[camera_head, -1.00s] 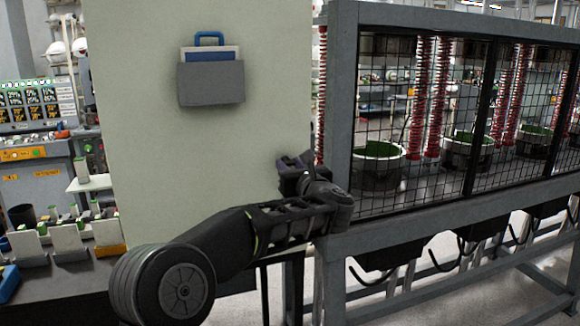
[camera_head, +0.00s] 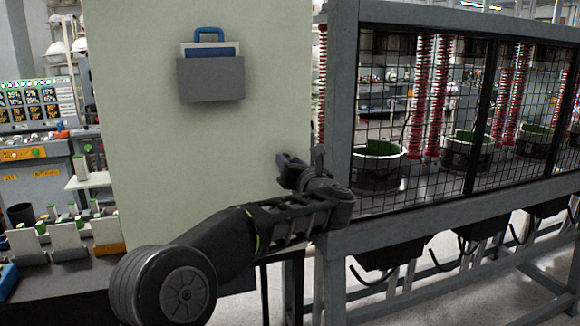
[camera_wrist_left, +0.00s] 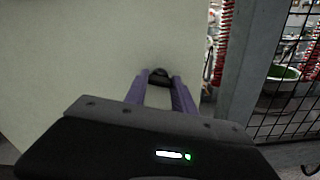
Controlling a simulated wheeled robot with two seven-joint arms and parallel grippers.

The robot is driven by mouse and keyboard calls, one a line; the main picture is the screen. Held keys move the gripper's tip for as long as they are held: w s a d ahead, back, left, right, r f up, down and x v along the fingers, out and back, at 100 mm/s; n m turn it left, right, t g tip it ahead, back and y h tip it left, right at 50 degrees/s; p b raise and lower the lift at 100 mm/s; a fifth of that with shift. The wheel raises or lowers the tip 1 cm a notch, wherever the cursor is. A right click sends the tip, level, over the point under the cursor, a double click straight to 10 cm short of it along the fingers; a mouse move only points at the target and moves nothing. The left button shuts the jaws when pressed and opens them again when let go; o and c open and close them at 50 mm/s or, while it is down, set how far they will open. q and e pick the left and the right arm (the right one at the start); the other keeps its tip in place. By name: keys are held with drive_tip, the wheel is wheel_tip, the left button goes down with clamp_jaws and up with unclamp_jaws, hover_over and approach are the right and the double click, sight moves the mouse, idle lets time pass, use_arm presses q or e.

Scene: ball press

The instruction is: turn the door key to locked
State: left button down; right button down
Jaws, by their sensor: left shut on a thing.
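My left gripper (camera_head: 303,172) reaches in from the left, at the edge between a pale panel and the cage's grey post. In the left wrist view its two purple fingers (camera_wrist_left: 161,82) are closed on a small dark piece, which I take to be the door key (camera_wrist_left: 160,73). Most of the key is hidden by the fingers, so its exact angle cannot be told. In the head view the gripper and wrist cover the key. My right gripper is not in view.
The pale panel (camera_head: 130,150) carries a grey document holder (camera_head: 211,80). The mesh cage (camera_head: 341,110) on the right holds red springs (camera_head: 420,95) and dark pots (camera_head: 377,166). Black hooks (camera_head: 440,262) hang below it. A cluttered bench stands at the left.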

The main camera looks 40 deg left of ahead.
use_arm(q)
drive_tip(key=shift+m+p, duration=1.9)
drive_tip(key=shift+m, duration=5.5)
drive_tip(key=c, duration=1)
unclamp_jaws()
drive_tip(key=shift+c, duration=0.2)
